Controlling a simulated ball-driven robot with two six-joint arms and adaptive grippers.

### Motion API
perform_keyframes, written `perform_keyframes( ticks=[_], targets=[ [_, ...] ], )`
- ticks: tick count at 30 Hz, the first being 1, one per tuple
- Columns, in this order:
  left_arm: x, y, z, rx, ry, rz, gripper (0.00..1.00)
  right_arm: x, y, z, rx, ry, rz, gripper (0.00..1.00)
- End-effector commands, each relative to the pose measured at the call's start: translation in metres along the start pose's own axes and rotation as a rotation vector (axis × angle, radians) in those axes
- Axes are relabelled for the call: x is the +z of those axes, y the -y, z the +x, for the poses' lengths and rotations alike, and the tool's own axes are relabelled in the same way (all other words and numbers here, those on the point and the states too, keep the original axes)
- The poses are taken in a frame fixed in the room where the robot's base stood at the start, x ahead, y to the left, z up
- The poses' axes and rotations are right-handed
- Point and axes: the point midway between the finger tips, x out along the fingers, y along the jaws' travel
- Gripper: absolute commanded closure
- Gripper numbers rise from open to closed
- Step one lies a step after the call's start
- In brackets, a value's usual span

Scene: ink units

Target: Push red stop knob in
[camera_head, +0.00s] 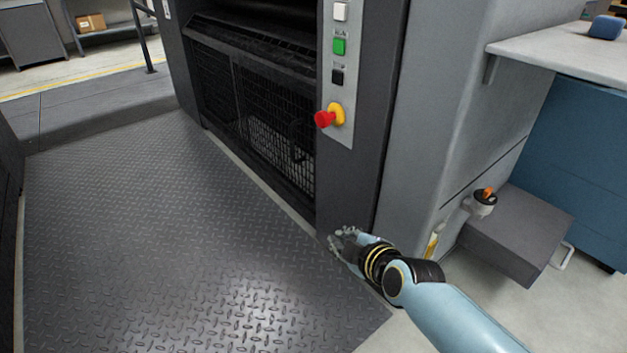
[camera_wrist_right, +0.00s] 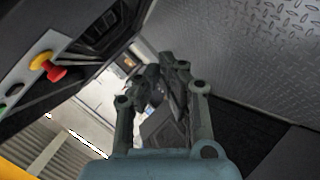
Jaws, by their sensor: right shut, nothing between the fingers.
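The red stop knob (camera_head: 325,119) stands out from a yellow collar (camera_head: 337,113) low on the light button panel of the dark machine column. It also shows in the right wrist view, where the red knob (camera_wrist_right: 57,74) is at the upper left, well to the side of the fingers. My right gripper (camera_head: 338,240) is below the knob, in front of the foot of the column, and apart from it. In the wrist view its fingers (camera_wrist_right: 165,72) are together and empty. My left gripper is not in view.
White, green (camera_head: 339,47) and black (camera_head: 337,75) buttons sit above the knob on the panel. A mesh guard (camera_head: 262,125) is left of the column. The treadplate floor (camera_head: 150,220) is clear. A grey box (camera_head: 515,235) and a blue cabinet (camera_head: 585,165) stand at right.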

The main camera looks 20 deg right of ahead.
Motion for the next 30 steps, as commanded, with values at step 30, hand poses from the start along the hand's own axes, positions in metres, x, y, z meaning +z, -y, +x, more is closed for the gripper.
perform_keyframes(
  ticks=[30],
  targets=[
    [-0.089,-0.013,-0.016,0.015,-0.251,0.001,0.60,-0.108,-0.152,0.039,0.502,-0.154,-0.574,1.00]
  ],
)
